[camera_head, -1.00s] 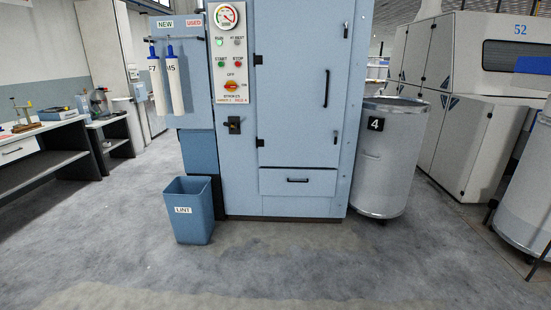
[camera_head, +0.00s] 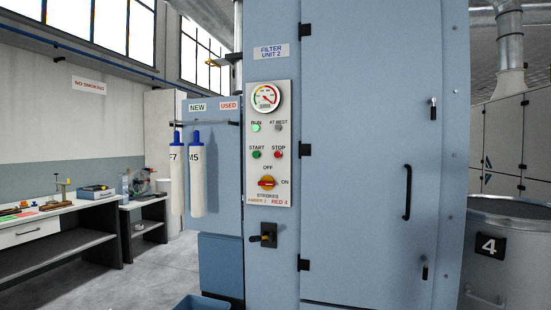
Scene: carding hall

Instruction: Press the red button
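The red button (camera_head: 278,155) sits under the word STOP on the control panel (camera_head: 285,190) of a blue cabinet labelled FILTER UNIT 2. A green button (camera_head: 256,155) under START is just left of it. Above them are a lit green RUN lamp (camera_head: 256,127), a grey AT REST lamp (camera_head: 278,128) and a round gauge (camera_head: 265,97). Nothing covers the red button. Neither of my grippers shows in the view.
Two white filter tubes (camera_head: 196,185) hang left of the panel. A black latch handle (camera_head: 263,235) sticks out below it. A blue bin (camera_head: 201,304) shows at the bottom edge. A grey drum marked 4 (camera_head: 510,262) stands right. A workbench (camera_head: 45,238) is at far left.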

